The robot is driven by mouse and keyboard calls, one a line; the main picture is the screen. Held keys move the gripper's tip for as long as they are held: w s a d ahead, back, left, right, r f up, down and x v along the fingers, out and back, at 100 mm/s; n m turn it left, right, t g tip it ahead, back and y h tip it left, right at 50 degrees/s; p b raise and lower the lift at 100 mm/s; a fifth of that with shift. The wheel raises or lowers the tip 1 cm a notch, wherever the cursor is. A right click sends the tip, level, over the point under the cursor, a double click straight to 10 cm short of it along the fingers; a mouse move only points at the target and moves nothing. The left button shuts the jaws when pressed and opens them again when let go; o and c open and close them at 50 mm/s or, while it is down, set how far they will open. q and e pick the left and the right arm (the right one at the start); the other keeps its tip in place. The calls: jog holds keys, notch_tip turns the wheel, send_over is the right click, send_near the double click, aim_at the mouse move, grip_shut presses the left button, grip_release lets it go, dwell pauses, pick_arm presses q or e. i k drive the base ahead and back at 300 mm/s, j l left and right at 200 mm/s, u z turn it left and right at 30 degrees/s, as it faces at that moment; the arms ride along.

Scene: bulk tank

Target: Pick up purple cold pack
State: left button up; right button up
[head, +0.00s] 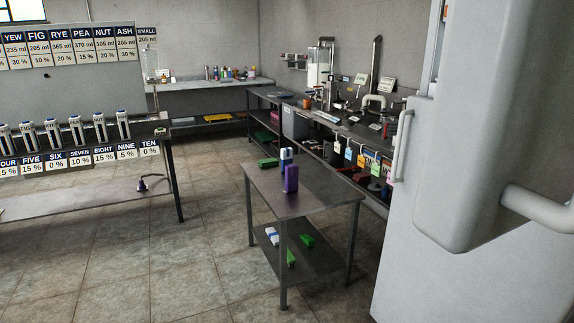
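A purple cold pack (291,179) stands upright on the top of a small metal table (325,193) in the middle of the head view. A blue and white pack (286,158) stands just behind it, partly hidden by it. A green pack (267,162) lies near the table's far left edge. Neither of my grippers shows in this view, and nothing is seen touching the purple pack.
The small table's lower shelf (300,264) holds green and white-blue packs. A long bench with equipment (340,119) runs behind. A rack of labelled canisters (76,130) is at left. A large white body (490,120) blocks the right side. Tiled floor (160,260) is clear.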

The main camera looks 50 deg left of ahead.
aim_at(292, 171)
jog(key=u, duration=1.15)
